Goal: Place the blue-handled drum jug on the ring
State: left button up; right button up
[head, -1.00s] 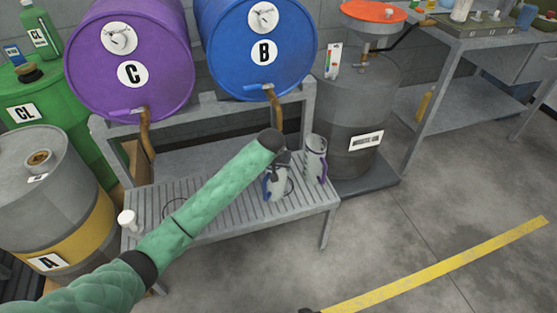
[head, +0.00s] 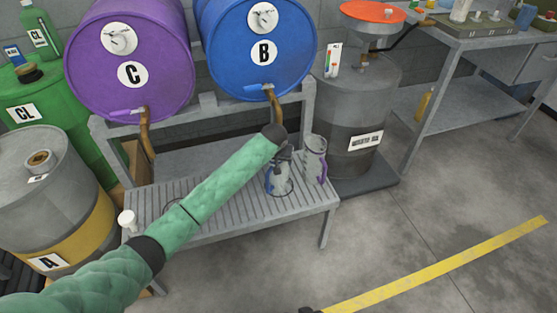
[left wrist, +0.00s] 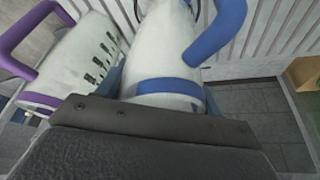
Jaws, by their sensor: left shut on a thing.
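The blue-handled drum jug (head: 279,180) is pale, with a blue handle and a blue band, clear in the left wrist view (left wrist: 165,60). The jug looks upright over the slatted stand, below drum B's tap. A thin dark ring (head: 291,190) lies on the slats there, partly hidden by the jug. I cannot tell whether the jug's base touches the slats.
A purple-handled jug (head: 315,160) stands close to the right, also in the left wrist view (left wrist: 85,55). Blue drum B (head: 235,60) and purple drum C (head: 165,75) sit above the slatted stand (head: 235,222).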

jog(key=shift+r, duration=0.15)
pick_arm(q)
jog(key=o, duration=1.1)
jog(key=shift+c, duration=0.2)
jog(key=shift+o, duration=1.3)
pick_arm(e)
jog(key=shift+w+r, duration=0.2)
jog(key=shift+r, duration=0.05)
jog(key=shift+f, duration=0.1)
pick_arm(q)
jog(key=v, duration=1.2)
